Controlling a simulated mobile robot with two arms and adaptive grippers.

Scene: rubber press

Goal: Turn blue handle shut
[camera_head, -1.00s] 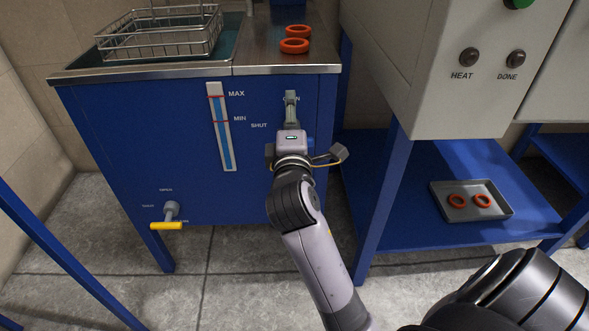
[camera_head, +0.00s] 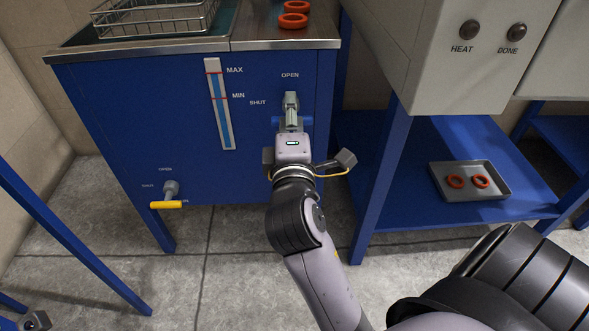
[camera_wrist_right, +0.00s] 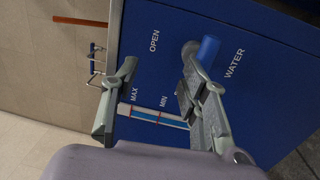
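The blue handle (camera_head: 307,121) is a short bar on the front of the blue tank, below the OPEN label and to the lower right of SHUT. It looks roughly level, and its middle is hidden behind my right gripper (camera_head: 291,105). In the right wrist view the handle (camera_wrist_right: 208,50) sticks out from a grey stem beside one finger. My right gripper (camera_wrist_right: 158,85) is open there, its fingers wide apart with nothing between them. I cannot tell whether a finger touches the handle. My left gripper's fingers are not seen.
A yellow handle (camera_head: 166,205) sits low on the tank's left. A level gauge (camera_head: 220,105) is left of the blue handle. A blue table leg (camera_head: 377,185) and a grey tray (camera_head: 470,194) with red rings are to the right. A wire basket (camera_head: 150,20) is above.

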